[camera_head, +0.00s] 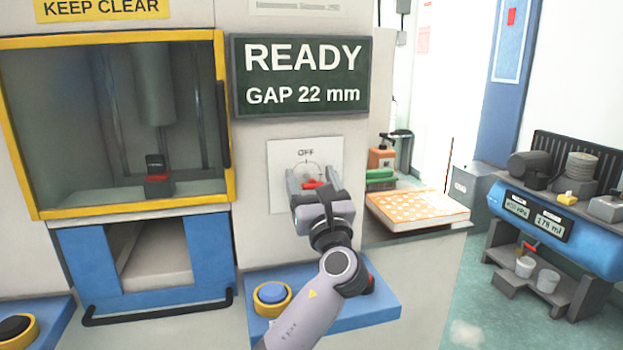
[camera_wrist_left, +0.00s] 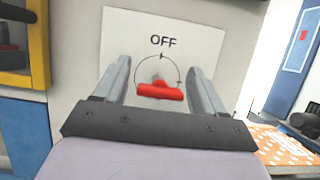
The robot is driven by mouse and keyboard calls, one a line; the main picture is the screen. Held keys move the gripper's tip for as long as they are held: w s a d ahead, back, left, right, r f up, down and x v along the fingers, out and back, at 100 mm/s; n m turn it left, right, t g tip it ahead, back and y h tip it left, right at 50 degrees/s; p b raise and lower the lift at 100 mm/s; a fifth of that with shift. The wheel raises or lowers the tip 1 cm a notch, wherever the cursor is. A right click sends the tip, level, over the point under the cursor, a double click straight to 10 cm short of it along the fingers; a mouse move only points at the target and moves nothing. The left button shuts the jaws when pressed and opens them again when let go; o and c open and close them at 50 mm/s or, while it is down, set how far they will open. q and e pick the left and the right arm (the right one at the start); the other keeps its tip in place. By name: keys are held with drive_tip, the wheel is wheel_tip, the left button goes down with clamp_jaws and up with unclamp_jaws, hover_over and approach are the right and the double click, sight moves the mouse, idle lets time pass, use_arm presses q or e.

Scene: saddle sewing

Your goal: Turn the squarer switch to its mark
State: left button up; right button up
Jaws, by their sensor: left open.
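The squarer switch is a red handle (camera_wrist_left: 160,91) on a white plate (camera_wrist_left: 190,32) marked OFF, with a thin circle and small tick marks around it. In the left wrist view the handle's bar lies nearly level below the OFF label. In the head view the red handle (camera_head: 313,184) is partly hidden by my left gripper (camera_head: 313,181). My left gripper is open, and its two fingers (camera_wrist_left: 160,85) stand on either side of the handle with gaps at both sides. My right gripper is not in view.
A sign (camera_head: 303,76) reads READY, GAP 22 mm, above the plate. A blue button (camera_head: 271,293) sits on a blue ledge below, beside my arm. A yellow-framed window (camera_head: 228,110) is at left. An orange-patterned board (camera_head: 418,208) lies on the right counter.

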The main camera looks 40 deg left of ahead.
use_arm(q)
drive_tip(key=shift+w+a, duration=0.1)
drive_tip(key=c, duration=1.1)
drive_tip(key=shift+o, duration=0.2)
